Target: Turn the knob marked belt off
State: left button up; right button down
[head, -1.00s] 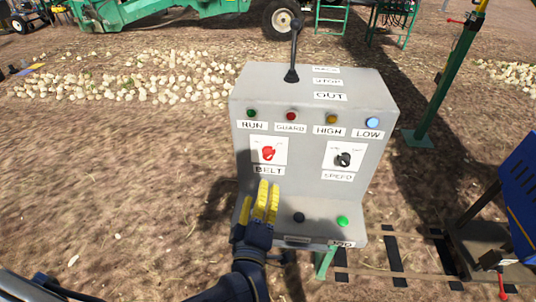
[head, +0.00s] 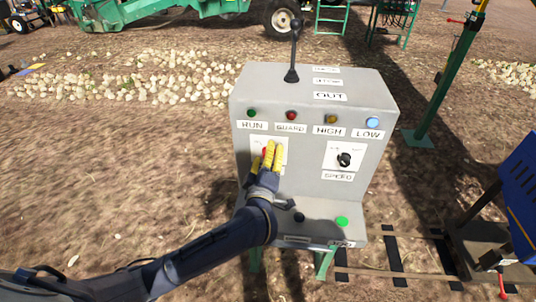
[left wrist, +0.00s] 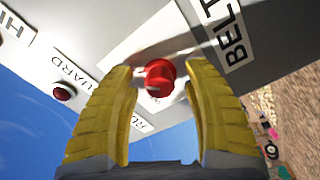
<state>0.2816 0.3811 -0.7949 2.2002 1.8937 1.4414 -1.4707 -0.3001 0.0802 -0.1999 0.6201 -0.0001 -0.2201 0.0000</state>
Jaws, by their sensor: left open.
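The red belt knob (left wrist: 160,76) sits on a white plate (left wrist: 150,40) above the BELT label (left wrist: 229,36) on the grey control box (head: 310,192). My left gripper (head: 272,149) is at the knob and covers most of it in the head view. In the left wrist view its yellow fingers (left wrist: 162,84) stand open, one on each side of the knob, with the knob between their tips. A gap shows on the left side; contact on the right side cannot be told. My right gripper is not in view.
The black speed knob (head: 344,160) is to the right on the same face. A black lever (head: 293,50) stands on top of the box. A black button (head: 299,217) and a green button (head: 342,222) are on the lower ledge. Lamps line the upper face.

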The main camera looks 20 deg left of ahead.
pick_arm(q)
jog(key=shift+w, duration=0.25)
grip_shut()
dwell(0.3)
